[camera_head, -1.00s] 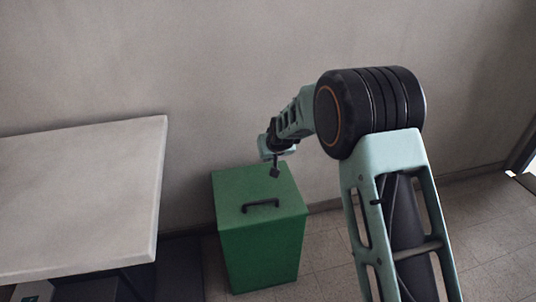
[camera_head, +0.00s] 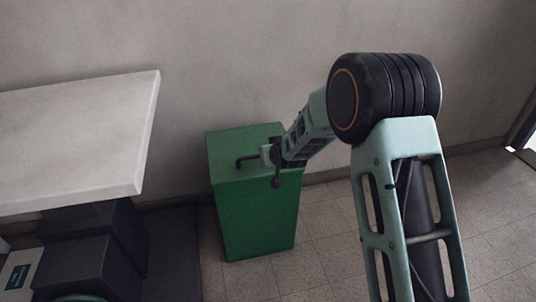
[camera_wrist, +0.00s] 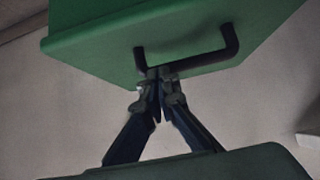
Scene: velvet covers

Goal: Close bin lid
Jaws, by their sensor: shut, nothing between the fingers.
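The green bin (camera_head: 257,225) stands on the floor against the wall. Its green lid (camera_head: 235,143) lies flat across the top, with no gap that I can make out. A black bar handle (camera_head: 246,160) is on the lid, partly hidden by my wrist. The lid (camera_wrist: 110,40) fills the upper part there.
A pale table (camera_head: 70,140) stands at the left, with dark boxes (camera_head: 90,265) beneath it. The wall is close behind the bin. The tiled floor (camera_head: 320,235) in front and to the right of the bin is clear.

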